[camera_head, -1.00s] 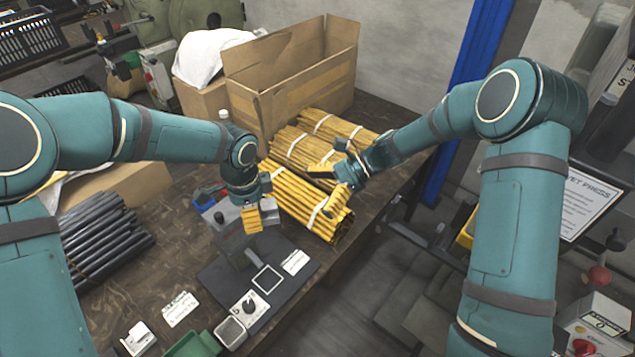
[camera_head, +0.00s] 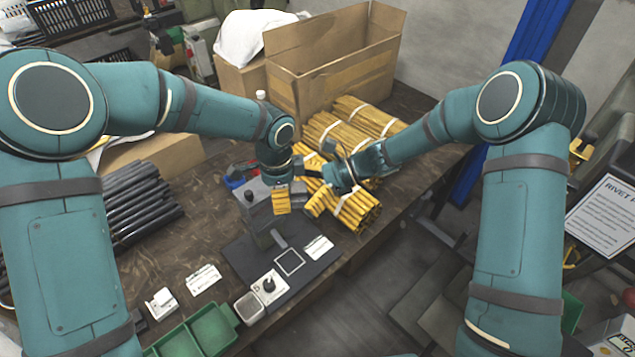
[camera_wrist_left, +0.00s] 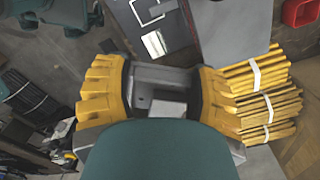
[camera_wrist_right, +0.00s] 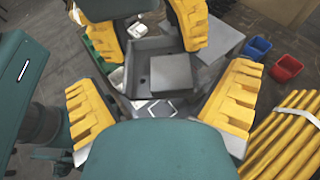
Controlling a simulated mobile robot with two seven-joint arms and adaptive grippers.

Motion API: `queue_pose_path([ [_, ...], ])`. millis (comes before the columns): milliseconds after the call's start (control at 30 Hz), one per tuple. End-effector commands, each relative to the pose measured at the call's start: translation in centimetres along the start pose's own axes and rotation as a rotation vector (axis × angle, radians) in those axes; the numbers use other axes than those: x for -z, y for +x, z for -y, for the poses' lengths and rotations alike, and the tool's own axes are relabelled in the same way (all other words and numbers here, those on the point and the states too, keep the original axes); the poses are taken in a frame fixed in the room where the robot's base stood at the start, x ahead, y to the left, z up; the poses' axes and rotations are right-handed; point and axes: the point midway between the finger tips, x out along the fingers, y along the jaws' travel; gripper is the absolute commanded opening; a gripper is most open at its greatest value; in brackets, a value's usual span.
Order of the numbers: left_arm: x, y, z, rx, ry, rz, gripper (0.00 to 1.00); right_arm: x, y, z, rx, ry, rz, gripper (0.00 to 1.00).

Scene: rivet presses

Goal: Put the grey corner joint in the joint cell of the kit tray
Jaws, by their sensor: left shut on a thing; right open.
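My left gripper (camera_head: 281,201) is over the workbench, just beyond the dark mat. In the left wrist view its yellow fingers are shut on a dark grey piece (camera_wrist_left: 150,78) with a lighter square face, which I take for the grey corner joint. The right wrist view shows the piece and its flat square face (camera_wrist_right: 172,73) ahead of my right gripper. My right gripper (camera_head: 316,182) is open and empty, close to the right of the left one. The green kit tray (camera_head: 202,327) is at the near edge, partly cut off; its joint cell cannot be told.
The dark mat (camera_head: 243,252) carries a white square outline, with a small grey bin (camera_head: 249,306) in front. Yellow rod bundles (camera_head: 352,208) lie right of the grippers, dark rods (camera_head: 140,205) at left. A cardboard box (camera_head: 340,85) stands behind. Blue and red bins (camera_wrist_right: 286,68) are near.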

Motion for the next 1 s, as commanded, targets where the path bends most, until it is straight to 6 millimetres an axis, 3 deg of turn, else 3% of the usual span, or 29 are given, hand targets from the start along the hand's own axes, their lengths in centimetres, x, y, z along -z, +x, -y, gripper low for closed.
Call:
queue_pose_path([
  [367, 0.0, -0.01, 0.01, 0.0, 0.0, 0.0, 0.21, -0.01, 0.7, -0.04, -0.001, 0.0, 0.0, 1.0],
  [400, 0.0, -0.01, 0.01, 0.0, 0.0, 0.0, 0.21, 0.0, 0.69, -0.04, -0.001, 0.0, 0.0, 0.96],
  [500, 0.0, -0.01, 0.0, 0.0, 0.0, 0.0, 0.21, 0.0, 0.68, -0.04, -0.001, 0.0, 0.0, 0.61],
  [600, 0.02, 0.0, -0.03, 0.0, 0.001, 0.0, 0.21, 0.0, 0.67, -0.02, 0.0, -0.001, 0.0, 0.32],
  [733, 0.03, 0.01, -0.06, -0.001, 0.001, 0.0, 0.21, 0.0, 0.64, 0.02, 0.001, -0.001, -0.001, 0.32],
  [767, 0.04, 0.01, -0.07, -0.002, 0.002, 0.0, 0.73, -0.01, 0.64, 0.03, 0.001, -0.001, 0.0, 0.32],
  [800, 0.04, 0.01, -0.07, -0.001, 0.002, 0.0, 0.87, -0.01, 0.63, 0.03, 0.001, -0.001, 0.0, 0.32],
  [833, 0.03, 0.01, -0.06, -0.001, 0.001, 0.0, 0.94, -0.01, 0.64, 0.01, 0.001, 0.0, 0.0, 0.32],
  [867, 0.02, 0.0, -0.03, 0.0, 0.001, 0.0, 0.94, 0.0, 0.65, -0.01, 0.0, 0.0, 0.0, 0.27],
  [1000, -0.01, -0.06, 0.09, 0.003, 0.0, -0.001, 0.94, 0.04, 0.69, -0.11, -0.003, 0.0, 0.0, 0.27],
])
